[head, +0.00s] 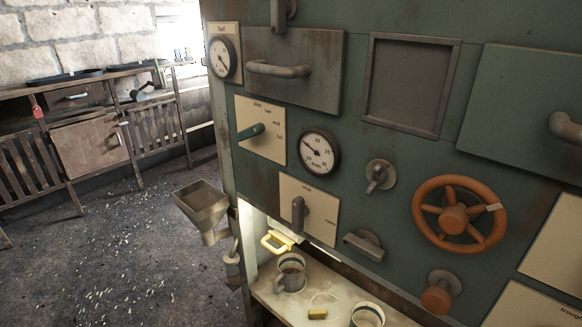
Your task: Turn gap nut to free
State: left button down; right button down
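No part in view carries a readable "gap nut" label, so I cannot tell which one it is. A grey wing-shaped knob (380,176) sits on a round base on the green machine front. An orange handwheel (459,218) with a pale tag on its rim is to its right. An orange round knob (438,298) on a grey base is below the wheel. Neither of my grippers is in view.
A green-handled lever (252,131), a dial (319,152) and a fuel gauge (223,57) are on the front. Below, a lit shelf (317,293) holds a metal mug (291,273) and a yellow handle (277,243). A hopper (203,206) juts out left; the floor beyond is mostly open.

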aim_at(378, 176)
jog(key=i+j+z, duration=0.1)
jog(key=j+z, duration=0.3)
jog(key=j, duration=0.15)
jog(key=j+z, duration=0.55)
jog(key=z, duration=0.3)
